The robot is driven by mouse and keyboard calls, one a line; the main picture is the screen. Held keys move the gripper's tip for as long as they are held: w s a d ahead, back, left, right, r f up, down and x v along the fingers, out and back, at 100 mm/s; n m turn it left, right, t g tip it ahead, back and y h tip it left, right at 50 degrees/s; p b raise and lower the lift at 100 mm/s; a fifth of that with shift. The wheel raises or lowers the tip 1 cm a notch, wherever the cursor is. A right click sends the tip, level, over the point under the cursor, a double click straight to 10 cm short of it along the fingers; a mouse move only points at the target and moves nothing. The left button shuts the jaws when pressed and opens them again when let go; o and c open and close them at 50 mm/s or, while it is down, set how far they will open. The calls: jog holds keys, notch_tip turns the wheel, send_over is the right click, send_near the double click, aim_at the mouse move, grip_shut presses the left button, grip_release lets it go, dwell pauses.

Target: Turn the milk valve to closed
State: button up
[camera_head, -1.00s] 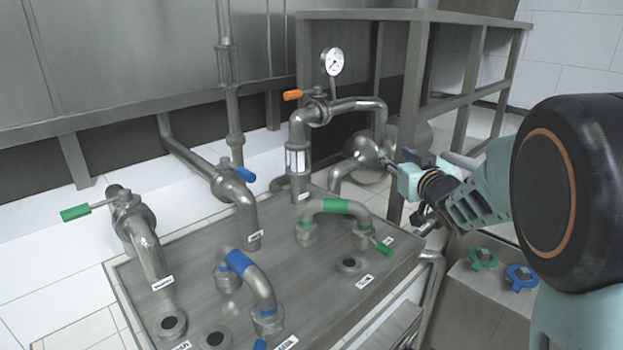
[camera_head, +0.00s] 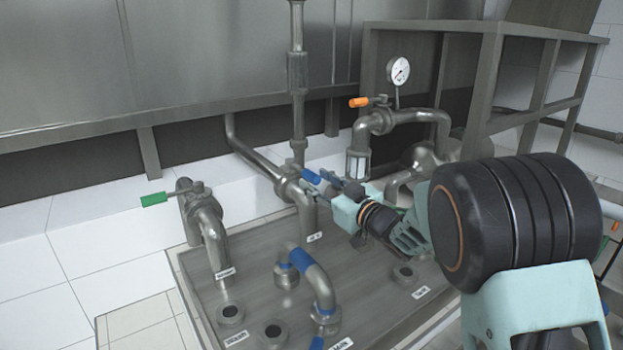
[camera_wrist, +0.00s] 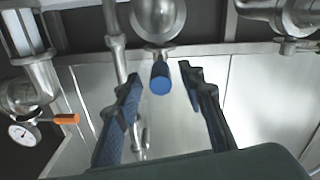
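A valve with a blue handle (camera_head: 311,176) sits on the metal pipe in the middle of the head view. The labels are too small to read, so I cannot tell by name which valve is the milk valve. My gripper (camera_head: 318,187) is beside the blue handle. In the wrist view, the blue handle (camera_wrist: 161,77) shows end-on between the spread fingers of my gripper (camera_wrist: 162,73). The fingers are open, with visible gaps on both sides and nothing held. Another valve has a green handle (camera_head: 154,199) at the left, and one has an orange handle (camera_head: 359,102).
A bent pipe with a blue band (camera_head: 303,260) stands on the metal plate (camera_head: 262,300) in front. A pressure gauge (camera_head: 399,70) and a metal frame (camera_head: 483,85) are at the back right. White floor is clear at the left.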

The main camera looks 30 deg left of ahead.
aim_at(302, 171)
jog(key=shift+x, duration=1.4)
grip_shut()
